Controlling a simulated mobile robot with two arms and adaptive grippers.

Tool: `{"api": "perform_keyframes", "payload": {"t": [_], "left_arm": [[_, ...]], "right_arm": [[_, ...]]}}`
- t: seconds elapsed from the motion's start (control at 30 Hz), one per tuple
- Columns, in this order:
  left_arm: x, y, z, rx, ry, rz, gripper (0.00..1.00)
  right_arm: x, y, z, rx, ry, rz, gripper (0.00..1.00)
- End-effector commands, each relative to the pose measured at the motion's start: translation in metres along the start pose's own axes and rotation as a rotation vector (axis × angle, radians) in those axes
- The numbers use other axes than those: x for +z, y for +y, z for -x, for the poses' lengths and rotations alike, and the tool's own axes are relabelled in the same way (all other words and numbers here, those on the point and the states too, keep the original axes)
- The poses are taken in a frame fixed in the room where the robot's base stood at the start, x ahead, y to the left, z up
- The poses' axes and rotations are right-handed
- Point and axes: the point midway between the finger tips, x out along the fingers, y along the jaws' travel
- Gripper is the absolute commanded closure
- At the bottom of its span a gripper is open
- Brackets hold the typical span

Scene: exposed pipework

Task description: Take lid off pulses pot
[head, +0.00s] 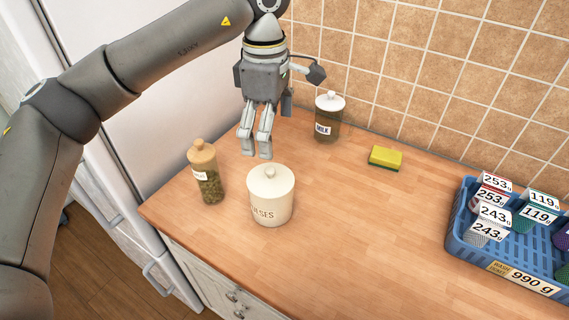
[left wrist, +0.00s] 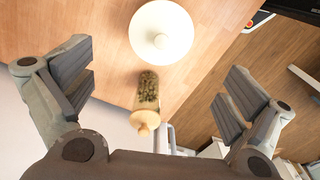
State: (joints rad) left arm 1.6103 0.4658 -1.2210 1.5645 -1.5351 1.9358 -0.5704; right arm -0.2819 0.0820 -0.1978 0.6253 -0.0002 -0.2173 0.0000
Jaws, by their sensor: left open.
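The pulses pot (head: 270,205) is a cream pot with its label partly turned to the left, standing upright on the wooden counter. Its round lid (head: 270,178) with a small knob is on top; the lid also shows from above in the left wrist view (left wrist: 161,32). My left gripper (head: 256,147) comes down from above, just behind and a little left of the pot, apart from it. In the left wrist view its two fingers (left wrist: 160,95) are spread wide with nothing held between them. My right gripper is in neither view.
A glass jar with a wooden stopper (head: 208,180) stands left of the pot. A jar labelled milk (head: 328,120) stands behind near the tiled wall. A yellow sponge (head: 385,158) lies to the right. A blue crate (head: 468,247) holds labelled items at the far right. The counter's front middle is clear.

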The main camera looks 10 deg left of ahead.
Motion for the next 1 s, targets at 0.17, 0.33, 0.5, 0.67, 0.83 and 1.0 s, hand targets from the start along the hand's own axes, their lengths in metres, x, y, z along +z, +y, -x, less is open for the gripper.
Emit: {"api": "perform_keyframes", "payload": {"t": [0.17, 0.33, 0.5, 0.67, 0.83, 1.0], "left_arm": [[-0.002, -0.001, -0.023, -0.005, 0.006, 0.001, 0.0], [-0.001, 0.0, -0.047, -0.003, 0.004, 0.001, 0.0], [-0.001, 0.0, -0.058, -0.003, 0.004, 0.001, 0.0], [0.0, 0.0, -0.079, -0.007, 0.004, 0.001, 0.0], [0.0, 0.001, -0.102, -0.003, 0.003, 0.001, 0.0], [0.0, 0.001, -0.107, -0.001, 0.003, 0.001, 0.0]], "right_arm": [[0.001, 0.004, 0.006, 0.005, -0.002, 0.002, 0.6], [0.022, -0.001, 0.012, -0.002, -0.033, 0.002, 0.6], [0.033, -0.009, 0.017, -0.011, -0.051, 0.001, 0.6], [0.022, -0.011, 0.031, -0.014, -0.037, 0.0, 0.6], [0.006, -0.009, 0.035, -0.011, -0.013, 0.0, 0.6], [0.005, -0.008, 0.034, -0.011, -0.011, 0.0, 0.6]]}}
